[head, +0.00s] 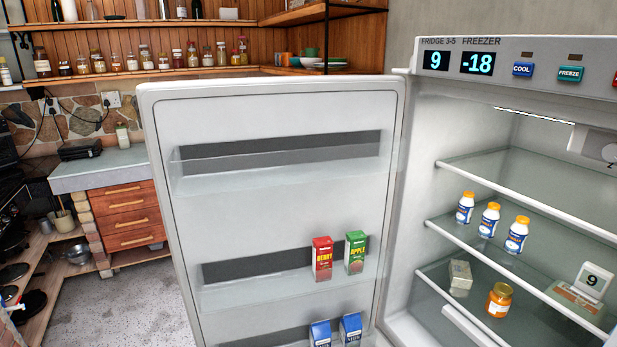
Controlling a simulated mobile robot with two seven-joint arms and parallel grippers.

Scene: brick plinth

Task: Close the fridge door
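The fridge door (285,110) stands wide open, with its inner side facing me. Its hinge edge is at the right, against the fridge body, and its free edge is at the left. The door shelves hold a red berry carton (322,259), a green apple carton (355,252) and two blue cartons (351,329). The fridge (515,60) is at the right with its lit inside showing. The bottom of the door and of the fridge is cut off by the picture edge. Neither of my grippers is in view.
Inside the fridge are several bottles (489,220), an orange jar (499,300) and a small box (460,277) on glass shelves. Behind the door at left are a counter with drawers (125,210) and wooden wall shelves (150,75) with jars. Bare floor (150,300) shows left of the door.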

